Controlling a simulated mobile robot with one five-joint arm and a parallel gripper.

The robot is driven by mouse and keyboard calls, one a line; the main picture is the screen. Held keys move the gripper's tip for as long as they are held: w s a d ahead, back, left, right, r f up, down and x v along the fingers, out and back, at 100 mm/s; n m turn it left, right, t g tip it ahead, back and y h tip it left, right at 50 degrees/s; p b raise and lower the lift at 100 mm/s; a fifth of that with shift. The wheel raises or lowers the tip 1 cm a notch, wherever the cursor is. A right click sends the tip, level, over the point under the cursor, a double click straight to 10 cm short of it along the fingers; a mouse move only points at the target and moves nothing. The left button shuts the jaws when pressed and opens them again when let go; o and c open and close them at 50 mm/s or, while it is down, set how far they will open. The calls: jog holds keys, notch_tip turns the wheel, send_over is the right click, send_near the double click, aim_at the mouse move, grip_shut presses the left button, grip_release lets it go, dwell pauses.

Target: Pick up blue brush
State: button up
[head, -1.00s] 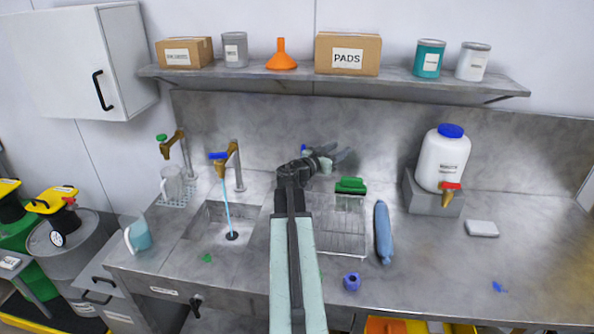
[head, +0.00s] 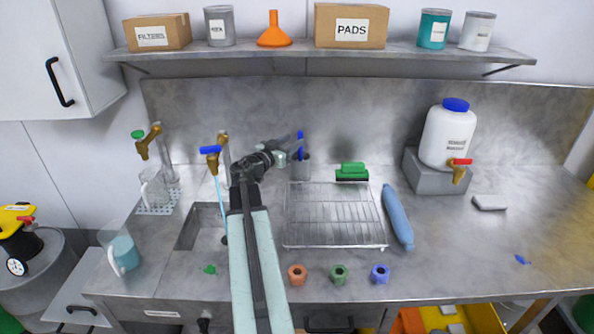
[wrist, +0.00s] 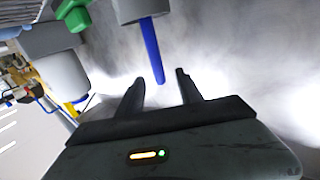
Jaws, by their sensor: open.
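The blue brush (head: 300,136) shows as an upright blue handle by the back wall, behind the sink and rack. In the wrist view the blue handle (wrist: 152,48) sticks out of a grey cup (wrist: 140,9), which appears upside down there; the brush's other end is hidden.
A green brush (head: 352,169) lies right of the cup, behind a wire rack (head: 335,215). A blue cylinder (head: 397,216) lies right of the rack. Taps (head: 212,160) stand left over the sink (head: 190,228), one running. Several coloured nuts (head: 339,274) line the front edge.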

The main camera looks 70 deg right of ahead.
aim_at(300, 155)
jog(key=s+d+f+b, duration=0.1)
jog(key=s+d+f, duration=0.1)
jog(key=d, duration=0.5)
jog(key=shift+d+f, duration=0.3)
jog(key=shift+d, duration=0.1)
grip_shut()
